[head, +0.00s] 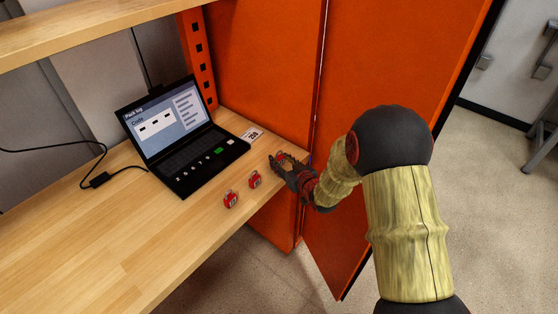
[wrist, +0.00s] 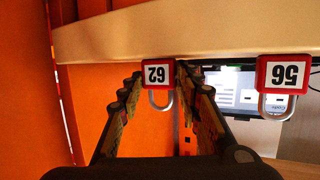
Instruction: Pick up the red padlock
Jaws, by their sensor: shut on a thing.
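My gripper (head: 283,168) is at the right front edge of the wooden bench, shut on a red padlock (head: 280,157). In the wrist view my gripper's fingers (wrist: 160,82) stand on either side of this red padlock (wrist: 158,75). It has a white number label and a silver shackle that points down in the picture. In the head view the fingers partly hide it, and I cannot tell whether it is clear of the bench. Two more red padlocks stand on the bench, a middle one (head: 255,179) and a left one (head: 231,200).
An open laptop (head: 185,150) stands on the bench (head: 130,235) behind the padlocks. A small white tag (head: 253,135) lies by its right side. Another red padlock (wrist: 284,74) shows in the wrist view. Orange cabinet panels (head: 375,75) rise close to my arm.

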